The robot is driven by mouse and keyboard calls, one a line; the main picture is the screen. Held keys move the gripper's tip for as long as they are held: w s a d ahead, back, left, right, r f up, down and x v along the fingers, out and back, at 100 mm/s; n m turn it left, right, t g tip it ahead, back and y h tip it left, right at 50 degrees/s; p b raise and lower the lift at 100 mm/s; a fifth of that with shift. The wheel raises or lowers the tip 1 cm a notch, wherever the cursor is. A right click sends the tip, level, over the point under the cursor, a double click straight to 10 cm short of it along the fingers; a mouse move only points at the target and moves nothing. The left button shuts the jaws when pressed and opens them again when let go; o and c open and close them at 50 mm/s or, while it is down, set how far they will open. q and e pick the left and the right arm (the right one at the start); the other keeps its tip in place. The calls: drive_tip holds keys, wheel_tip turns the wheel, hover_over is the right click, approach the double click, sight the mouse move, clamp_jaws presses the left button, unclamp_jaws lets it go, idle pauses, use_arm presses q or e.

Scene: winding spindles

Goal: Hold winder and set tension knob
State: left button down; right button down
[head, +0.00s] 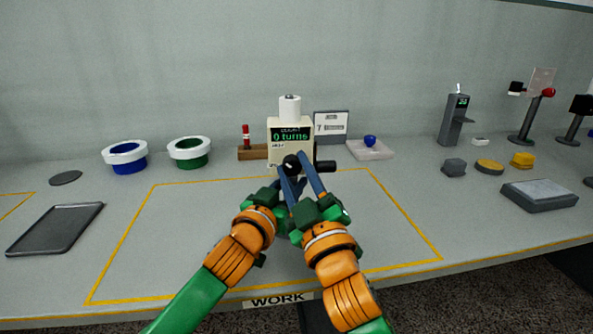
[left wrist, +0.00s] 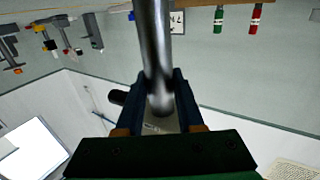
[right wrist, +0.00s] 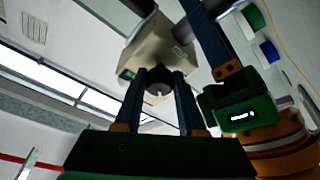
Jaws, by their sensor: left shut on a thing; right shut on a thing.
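The winder (head: 290,137) is a cream box with a green "0 turns" display and a white spool (head: 290,106) on top. It stands at the back edge of the yellow work outline. My left gripper (left wrist: 160,98) is shut on the winder's shiny metal post (left wrist: 156,50), below the box; the arms hide this post in the head view. My right gripper (right wrist: 158,90) is shut on the dark round tension knob (right wrist: 159,77) on the box's face; the knob also shows in the head view (head: 291,162). The fingers partly cover it. The two grippers are close together.
A black handle (head: 325,166) sticks out to the winder's right. A wooden rack (head: 252,153) with a red spindle is left of it, and a pale tray (head: 370,150) with a blue knob is right. The marked work area's left part is clear.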

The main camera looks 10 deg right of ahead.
use_arm(q)
drive_tip(key=shift+f, duration=0.2)
use_arm(e)
drive_tip(key=shift+a+r+m+t+h, duration=0.15)
drive_tip(key=shift+m+t+h, duration=0.2)
drive_tip(key=shift+m, duration=0.35)
drive_tip(key=c, duration=0.6)
unclamp_jaws()
use_arm(q)
drive_tip(key=shift+s, duration=0.1)
use_arm(e)
drive_tip(key=shift+o, duration=0.5)
drive_tip(key=shift+s, duration=0.1)
use_arm(q)
drive_tip(key=shift+r, duration=0.1)
use_arm(e)
drive_tip(key=shift+f, duration=0.2)
